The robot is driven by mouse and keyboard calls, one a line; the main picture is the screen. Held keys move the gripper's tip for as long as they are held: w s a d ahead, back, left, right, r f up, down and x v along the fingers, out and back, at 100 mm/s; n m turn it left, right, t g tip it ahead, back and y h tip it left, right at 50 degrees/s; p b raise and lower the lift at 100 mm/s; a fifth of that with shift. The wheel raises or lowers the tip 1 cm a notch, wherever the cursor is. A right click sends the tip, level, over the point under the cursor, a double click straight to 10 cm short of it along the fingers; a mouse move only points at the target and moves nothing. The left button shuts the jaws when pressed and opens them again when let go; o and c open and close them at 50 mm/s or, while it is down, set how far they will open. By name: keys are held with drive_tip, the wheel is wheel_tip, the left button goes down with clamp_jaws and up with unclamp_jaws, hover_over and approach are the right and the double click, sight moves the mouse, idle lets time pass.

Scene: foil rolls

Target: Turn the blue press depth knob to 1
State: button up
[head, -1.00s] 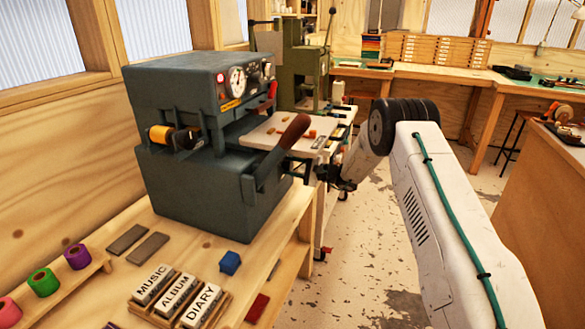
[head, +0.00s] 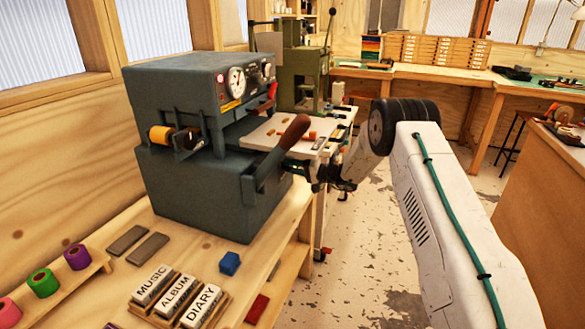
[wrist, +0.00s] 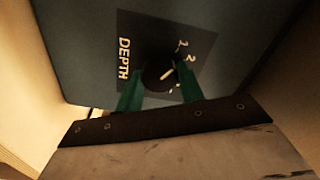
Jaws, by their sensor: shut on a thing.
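The blue-grey press (head: 195,195) stands on the wooden bench at the left in the head view; its depth knob is not visible there. In the wrist view the dark round depth knob (wrist: 158,77) sits on a dark plate marked DEPTH (wrist: 124,58). Its pale pointer line slants up and right, nearer the 2 (wrist: 191,58) than the 1 (wrist: 181,45). My gripper (wrist: 160,82) has its green fingers on either side of the knob, shut on it. In the head view my gripper (head: 330,178) is right of the press, beyond its red-handled lever.
A green press (head: 304,75) stands behind. Type blocks (head: 178,295), a blue cube (head: 229,263) and foil rolls (head: 43,283) are on the bench. Open floor lies to the right.

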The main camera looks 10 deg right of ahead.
drive_tip(key=shift+f+n, duration=0.1)
drive_tip(key=shift+n, duration=0.5)
drive_tip(key=o, duration=1)
drive_tip(key=shift+s+d, duration=0.1)
drive_tip(key=v, duration=0.7)
drive_tip(key=shift+s+d, duration=0.2)
